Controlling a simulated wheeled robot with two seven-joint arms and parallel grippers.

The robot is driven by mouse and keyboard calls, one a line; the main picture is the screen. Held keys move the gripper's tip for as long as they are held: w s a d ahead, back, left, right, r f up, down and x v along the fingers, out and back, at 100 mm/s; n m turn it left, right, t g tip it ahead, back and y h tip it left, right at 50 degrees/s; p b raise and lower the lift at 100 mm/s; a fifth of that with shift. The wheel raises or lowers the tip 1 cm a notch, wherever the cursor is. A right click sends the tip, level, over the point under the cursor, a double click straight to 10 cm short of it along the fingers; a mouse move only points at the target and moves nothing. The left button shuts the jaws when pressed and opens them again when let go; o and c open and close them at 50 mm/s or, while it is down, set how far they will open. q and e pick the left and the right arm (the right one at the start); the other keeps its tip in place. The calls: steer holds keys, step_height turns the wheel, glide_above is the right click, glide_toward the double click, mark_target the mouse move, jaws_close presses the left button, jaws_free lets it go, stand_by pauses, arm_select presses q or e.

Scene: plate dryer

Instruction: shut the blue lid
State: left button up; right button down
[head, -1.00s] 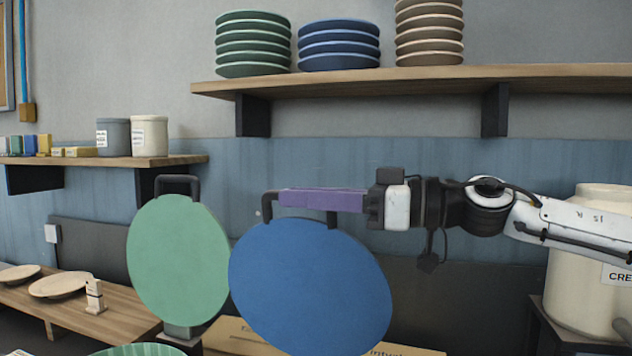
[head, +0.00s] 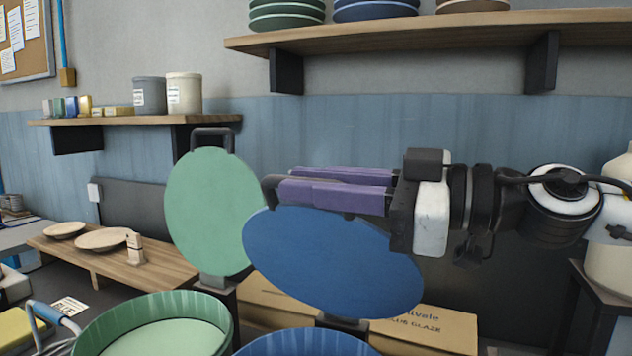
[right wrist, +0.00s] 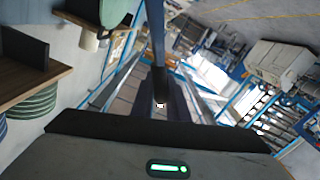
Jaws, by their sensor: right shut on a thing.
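The blue lid (head: 330,258) is a round disc in the middle of the head view. It stands tilted open above a blue round basin (head: 305,343), which shows only at the bottom edge. My right gripper (head: 290,188) comes in from the right with its purple fingers level at the lid's top edge. It is shut on the lid's dark handle (head: 268,186), part of which the fingers hide. In the right wrist view a blue strip runs up from between the fingers (right wrist: 160,103). My left gripper is not in view.
A green lid (head: 210,212) stands open over a green basin (head: 155,325) to the left. A cardboard box (head: 440,325) lies behind the blue lid. A shelf with stacked plates (head: 430,30) hangs above. A wooden board with plates (head: 165,270) is at the left.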

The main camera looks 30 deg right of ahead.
steer(key=c, duration=1.8)
jaws_free()
steer(key=shift+o, duration=0.2)
steer(key=shift+d, duration=0.1)
steer(key=shift+b+v, duration=0.55)
steer(key=shift+v, duration=0.7)
steer(key=b+v, duration=0.4)
steer(key=v, duration=0.3)
steer(key=shift+s+d, duration=0.2)
steer(key=shift+s, duration=0.1)
